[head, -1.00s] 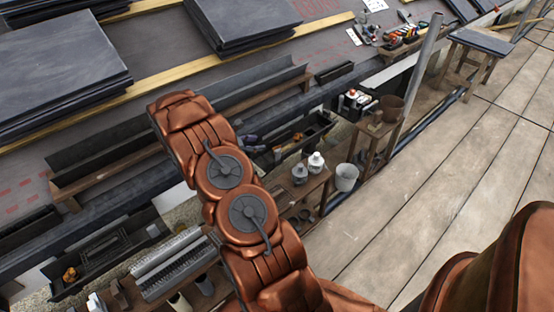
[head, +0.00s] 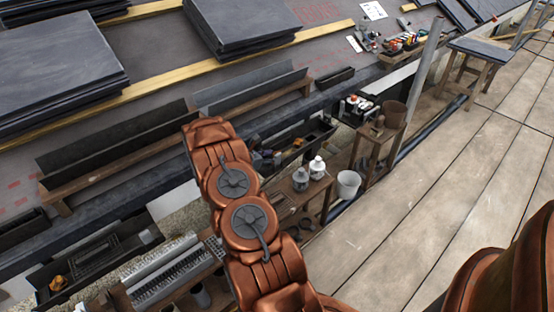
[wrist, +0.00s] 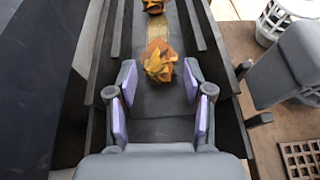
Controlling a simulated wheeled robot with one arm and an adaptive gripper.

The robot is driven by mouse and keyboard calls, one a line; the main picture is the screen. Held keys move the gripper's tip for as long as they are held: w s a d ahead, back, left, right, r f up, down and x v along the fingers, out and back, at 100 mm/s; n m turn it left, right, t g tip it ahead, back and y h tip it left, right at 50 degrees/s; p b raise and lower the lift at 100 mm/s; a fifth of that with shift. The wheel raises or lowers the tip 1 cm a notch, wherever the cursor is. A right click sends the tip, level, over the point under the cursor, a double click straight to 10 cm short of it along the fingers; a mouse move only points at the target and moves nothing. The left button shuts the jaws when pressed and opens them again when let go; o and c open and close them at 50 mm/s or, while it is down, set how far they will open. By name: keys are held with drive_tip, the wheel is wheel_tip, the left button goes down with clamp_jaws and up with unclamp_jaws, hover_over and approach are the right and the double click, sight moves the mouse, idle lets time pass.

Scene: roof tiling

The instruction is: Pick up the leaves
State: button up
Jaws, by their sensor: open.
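A crumpled orange-brown clump of leaves (wrist: 158,62) lies in a dark gutter trough (wrist: 165,130) in the wrist view. A second leaf clump (wrist: 154,6) lies farther along the trough at the top edge, partly cut off. My gripper (wrist: 160,80) is open, its purple-padded fingers on either side of the trough's middle, with the nearer clump just beyond and between the fingertips. Nothing is held. In the head view, leaves (head: 298,142) show small in the trough, right of my gripper (head: 266,158), which is partly hidden by my arm. Another orange clump (head: 58,284) lies in a trough at lower left.
The trough's side walls stand close beside the fingers. A white basket (wrist: 275,18) and a grey object (wrist: 275,75) are right of it. In the head view, bottles (head: 309,172), a white bucket (head: 348,184) and a wooden stand (head: 378,135) are nearby. The plank walkway (head: 450,180) is clear.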

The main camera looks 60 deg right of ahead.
drive_tip(key=shift+s+d+f, duration=0.15)
drive_tip(key=shift+d+f, duration=0.1)
drive_tip(key=shift+d, duration=0.35)
drive_tip(key=shift+c, duration=0.2)
drive_tip(key=c, duration=0.6)
drive_tip(key=shift+o, duration=0.2)
